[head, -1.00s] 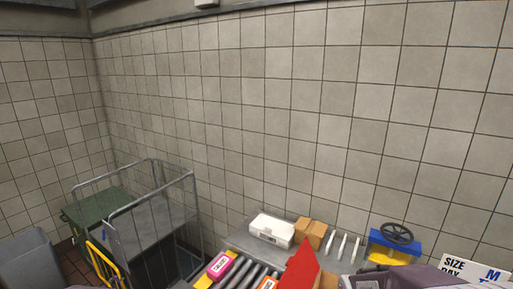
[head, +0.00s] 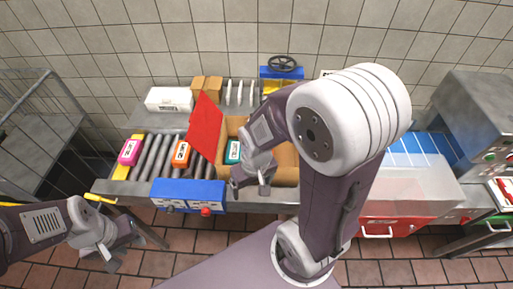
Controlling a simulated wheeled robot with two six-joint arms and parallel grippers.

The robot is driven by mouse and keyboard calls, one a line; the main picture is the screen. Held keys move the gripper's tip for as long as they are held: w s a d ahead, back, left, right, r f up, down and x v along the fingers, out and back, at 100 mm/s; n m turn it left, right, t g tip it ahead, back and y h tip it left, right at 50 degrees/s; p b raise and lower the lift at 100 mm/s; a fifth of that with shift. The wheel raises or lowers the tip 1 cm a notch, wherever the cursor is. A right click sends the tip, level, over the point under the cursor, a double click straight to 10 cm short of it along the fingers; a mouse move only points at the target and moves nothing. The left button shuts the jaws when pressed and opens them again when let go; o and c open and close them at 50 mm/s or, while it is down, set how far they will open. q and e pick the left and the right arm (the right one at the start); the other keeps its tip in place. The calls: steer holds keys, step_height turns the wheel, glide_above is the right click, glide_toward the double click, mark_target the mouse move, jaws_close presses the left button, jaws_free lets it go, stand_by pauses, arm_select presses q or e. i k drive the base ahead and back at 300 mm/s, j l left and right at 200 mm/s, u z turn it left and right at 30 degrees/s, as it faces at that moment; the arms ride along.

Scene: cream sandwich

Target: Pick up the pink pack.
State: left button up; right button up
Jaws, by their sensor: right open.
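The pink pack (head: 129,152) with a white label lies at the left end of the roller conveyor (head: 148,160), over a yellow strip. It is fully visible and nothing touches it. My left gripper (head: 112,262) is low at the left, in front of the conveyor and well below the pack in the picture; its finger gap is not clear. My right gripper (head: 252,190) is open, over the front of the cardboard box, to the right of the pack and apart from it.
A blue control box (head: 188,194) fronts the conveyor. A white case (head: 169,99) sits behind.

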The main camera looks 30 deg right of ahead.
mark_target(130, 155)
steer(key=i+j+z, duration=0.35)
steer(key=j, duration=0.7)
steer(key=i+j+z, duration=0.15)
steer(key=j+z, duration=0.25)
steer(key=j, duration=0.7)
steer(key=j+z, duration=0.35)
steer(key=j, duration=0.8)
